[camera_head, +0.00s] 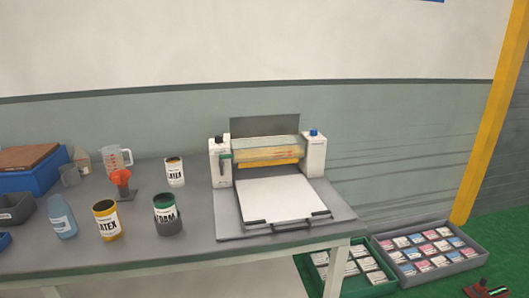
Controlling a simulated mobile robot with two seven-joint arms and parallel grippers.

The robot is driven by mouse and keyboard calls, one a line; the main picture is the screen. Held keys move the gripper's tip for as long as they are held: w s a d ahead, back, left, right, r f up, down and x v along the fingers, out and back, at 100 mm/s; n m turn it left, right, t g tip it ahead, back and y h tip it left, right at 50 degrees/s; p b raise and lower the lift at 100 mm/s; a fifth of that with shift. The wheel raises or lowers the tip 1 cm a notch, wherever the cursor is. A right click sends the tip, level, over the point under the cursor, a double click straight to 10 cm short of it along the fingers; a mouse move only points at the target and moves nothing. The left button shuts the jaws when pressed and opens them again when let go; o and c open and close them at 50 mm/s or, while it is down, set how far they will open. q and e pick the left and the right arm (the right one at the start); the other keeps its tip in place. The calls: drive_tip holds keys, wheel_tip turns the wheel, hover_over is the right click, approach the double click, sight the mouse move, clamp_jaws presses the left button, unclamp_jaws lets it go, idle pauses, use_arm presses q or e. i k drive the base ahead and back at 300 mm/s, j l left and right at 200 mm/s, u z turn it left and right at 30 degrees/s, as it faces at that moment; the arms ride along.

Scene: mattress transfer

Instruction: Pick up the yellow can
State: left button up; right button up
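The yellow can (107,220) stands upright near the front left of the grey table, with a white label that seems to read "LATEX". A dark can with a green rim (167,215), labelled "FOAM", stands a little to its right, apart from it. A third can (174,171) with a white label stands farther back. A blue bottle (62,217) stands to the left of the yellow can.
The grey table (195,250) also holds a white press-like machine (268,165), an orange-topped tool (121,182), a measuring jug (117,158) and a blue box (33,175). Trays of small packs (428,249) lie low at the right. A wall stands behind.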

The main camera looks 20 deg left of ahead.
sight(107, 214)
drive_tip(key=u, duration=1.75)
